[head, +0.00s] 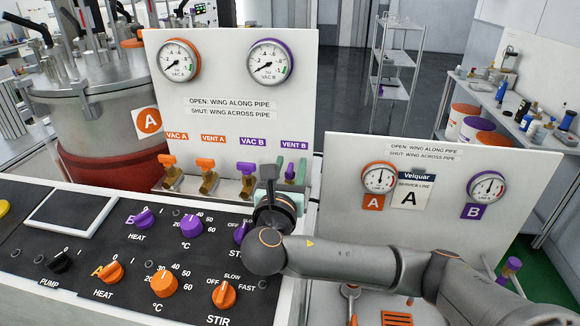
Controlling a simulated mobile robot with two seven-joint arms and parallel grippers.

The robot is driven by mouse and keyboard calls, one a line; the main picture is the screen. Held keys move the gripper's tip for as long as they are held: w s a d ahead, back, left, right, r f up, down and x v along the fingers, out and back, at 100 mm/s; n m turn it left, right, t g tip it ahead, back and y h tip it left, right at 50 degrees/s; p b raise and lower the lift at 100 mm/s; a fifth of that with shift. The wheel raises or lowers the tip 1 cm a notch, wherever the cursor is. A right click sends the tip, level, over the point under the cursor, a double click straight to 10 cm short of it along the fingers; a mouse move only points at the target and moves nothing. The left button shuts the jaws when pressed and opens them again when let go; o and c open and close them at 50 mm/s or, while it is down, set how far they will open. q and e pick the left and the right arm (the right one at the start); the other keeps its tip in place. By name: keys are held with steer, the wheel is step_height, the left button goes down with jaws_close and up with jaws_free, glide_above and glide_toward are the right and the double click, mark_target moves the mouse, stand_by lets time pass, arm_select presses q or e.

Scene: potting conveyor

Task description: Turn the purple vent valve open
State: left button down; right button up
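The purple vent valve (291,171) is under the VENT B label at the right end of the valve row on the white gauge panel. Its purple wing looks narrow and upright from here. Its lower body is largely hidden behind my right gripper. My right gripper (270,178) points up and away toward the panel, just left of and in front of this valve. I cannot tell whether it touches the valve. Its fingers are dark and seen from behind, so their opening does not show. My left gripper is not in view.
The purple VAC B valve (246,170) stands close to the left of my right gripper. Orange VENT A (206,165) and VAC A (168,162) valves are further left. The black knob console (110,235) lies below. A second panel (430,215) stands to the right.

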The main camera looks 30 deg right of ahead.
steer(key=v, duration=1.1)
steer(key=shift+v, duration=0.75)
